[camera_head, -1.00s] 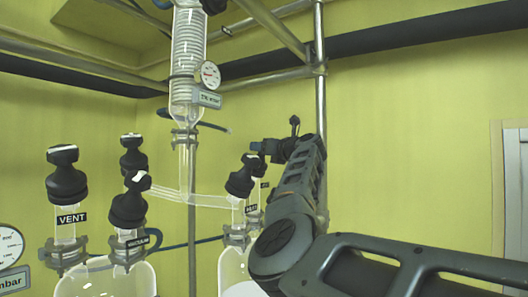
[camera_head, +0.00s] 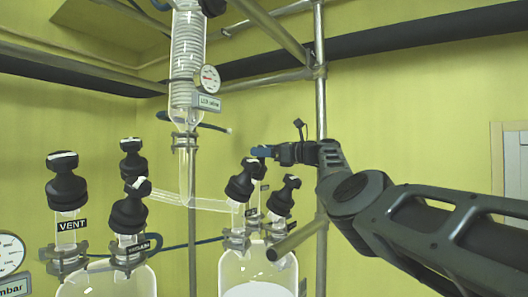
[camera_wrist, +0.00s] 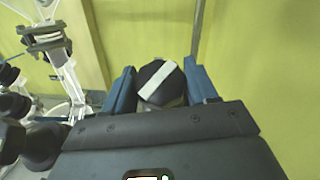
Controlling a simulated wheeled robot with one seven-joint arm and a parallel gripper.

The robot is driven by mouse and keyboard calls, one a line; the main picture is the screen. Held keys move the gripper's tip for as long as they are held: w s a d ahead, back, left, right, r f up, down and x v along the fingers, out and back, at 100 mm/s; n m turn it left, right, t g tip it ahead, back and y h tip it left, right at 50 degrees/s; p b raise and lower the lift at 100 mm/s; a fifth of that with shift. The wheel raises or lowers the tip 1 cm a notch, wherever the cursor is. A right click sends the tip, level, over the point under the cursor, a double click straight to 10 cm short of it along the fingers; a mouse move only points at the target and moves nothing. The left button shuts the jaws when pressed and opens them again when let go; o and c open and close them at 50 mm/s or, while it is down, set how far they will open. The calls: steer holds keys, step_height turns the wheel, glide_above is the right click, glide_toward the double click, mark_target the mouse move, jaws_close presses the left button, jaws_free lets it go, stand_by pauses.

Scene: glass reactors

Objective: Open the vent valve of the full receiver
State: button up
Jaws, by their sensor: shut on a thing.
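The right receiver (camera_head: 236,272) is a glass flask holding white contents. Black valve knobs with white stripes stand on its necks: one at front left (camera_head: 241,184) and one at right (camera_head: 284,196). Small dark labels there are too small to read now. My gripper (camera_head: 262,152) reaches in from the right, behind the front left knob. In the wrist view its blue fingers (camera_wrist: 160,85) are on either side of a black knob (camera_wrist: 150,77) with a diagonal white stripe, shut on it. In the head view this held knob is mostly hidden.
The left flask (camera_head: 120,283) carries several black-knobbed valves, one labelled VENT (camera_head: 72,224). A glass condenser (camera_head: 188,60) with a gauge (camera_head: 209,78) hangs above. A steel pole (camera_head: 321,100) stands close to my wrist. The wall side at right is open.

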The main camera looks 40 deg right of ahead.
steer(key=shift+f, duration=0.15)
stand_by(0.3)
steer(key=o, duration=1)
steer(key=shift+c, duration=0.2)
steer(key=b+v, duration=0.3)
steer(key=v, duration=0.4)
steer(key=shift+s+d, duration=0.2)
steer(key=shift+s, duration=0.15)
